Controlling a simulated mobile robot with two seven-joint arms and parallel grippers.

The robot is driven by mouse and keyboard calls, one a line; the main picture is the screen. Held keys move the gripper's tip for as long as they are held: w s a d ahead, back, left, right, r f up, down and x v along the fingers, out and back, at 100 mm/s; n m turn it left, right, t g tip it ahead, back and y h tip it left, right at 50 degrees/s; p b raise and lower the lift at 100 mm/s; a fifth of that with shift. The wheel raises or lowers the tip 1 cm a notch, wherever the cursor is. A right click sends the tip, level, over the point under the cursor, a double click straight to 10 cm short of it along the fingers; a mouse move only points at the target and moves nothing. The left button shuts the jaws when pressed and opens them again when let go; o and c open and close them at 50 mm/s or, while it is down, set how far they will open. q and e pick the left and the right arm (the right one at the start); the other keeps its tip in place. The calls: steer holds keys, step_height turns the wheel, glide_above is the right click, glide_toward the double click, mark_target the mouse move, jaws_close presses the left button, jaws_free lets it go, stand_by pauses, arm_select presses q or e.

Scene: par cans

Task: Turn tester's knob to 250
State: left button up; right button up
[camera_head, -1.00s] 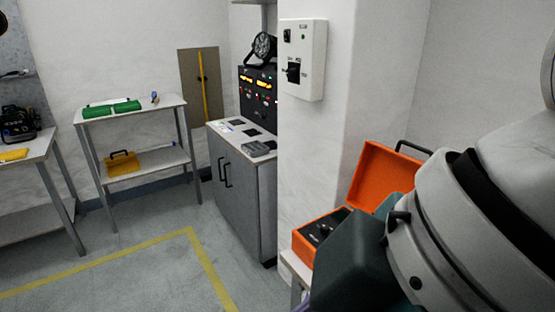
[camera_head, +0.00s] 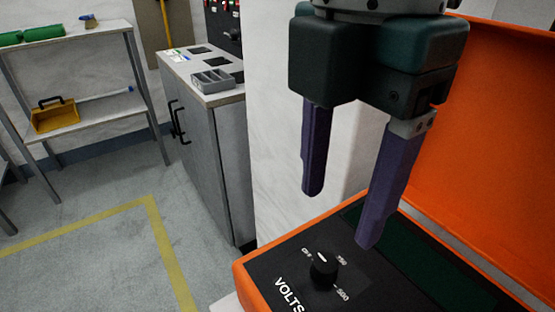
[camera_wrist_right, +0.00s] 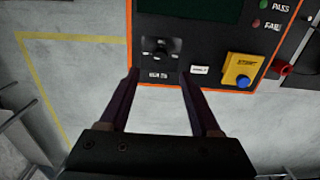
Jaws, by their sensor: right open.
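The tester is an open orange case (camera_head: 245,272) with a black panel at the lower right of the head view. Its black knob (camera_head: 323,272) has a white mark on top, with OFF and number labels around it. The mark's exact setting is hard to read. My right gripper (camera_head: 340,218) points down above the panel, its two purple fingers apart and empty, with the tips above the knob. In the right wrist view the knob (camera_wrist_right: 160,50) lies just beyond and between the open fingertips (camera_wrist_right: 158,74). My left gripper is not in view.
The orange lid (camera_head: 500,120) stands open right of my gripper. The wrist view shows a yellow button block (camera_wrist_right: 242,70) with a blue button, and a red connector (camera_wrist_right: 283,69). A white wall corner stands behind the gripper; a grey cabinet (camera_head: 215,155) is left of it.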

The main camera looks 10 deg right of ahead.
mark_target(327, 262)
step_height(327, 262, down, 8)
steer(key=shift+s+f+b, duration=0.1)
steer(key=shift+s+b, duration=0.05)
steer(key=shift+b, duration=0.7)
steer(key=shift+c, duration=0.3)
jaws_close()
